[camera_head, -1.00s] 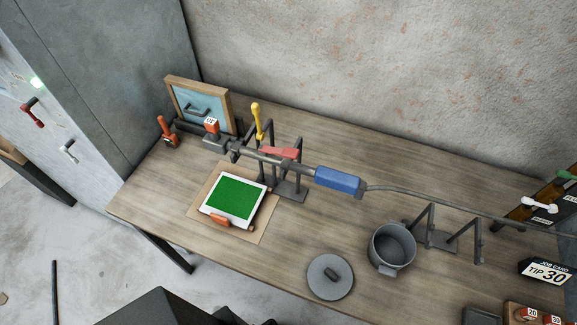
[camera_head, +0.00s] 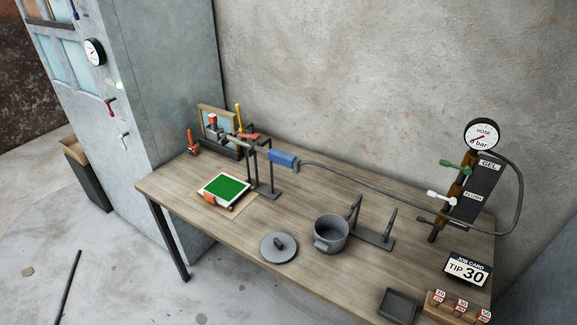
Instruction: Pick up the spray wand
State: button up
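The spray wand has a blue grip (camera_head: 283,159) and a thin grey lance running left from it. It lies across black stands (camera_head: 262,180) on the workbench, raised above the top. A grey hose (camera_head: 380,187) runs from the grip's right end to the gauge post at the right. An orange part marked with a label (camera_head: 213,119) shows near the wand's left end. My gripper is not in view.
The wooden bench (camera_head: 180,180) also holds a green-screened tablet (camera_head: 224,188), a grey pot (camera_head: 331,233), a lid (camera_head: 278,247), an empty stand (camera_head: 373,236), a job card reading TIP 30 (camera_head: 467,270) and a tip rack (camera_head: 457,307). A grey cabinet (camera_head: 165,90) stands at the left.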

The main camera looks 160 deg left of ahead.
aim_at(214, 132)
jog(key=z, duration=0.2)
jog(key=i, duration=0.15)
jog(key=u, duration=5.4)
jog(key=i, duration=1.1)
jog(key=u, duration=1.55)
jog(key=k, duration=0.2)
jog(key=z, duration=0.05)
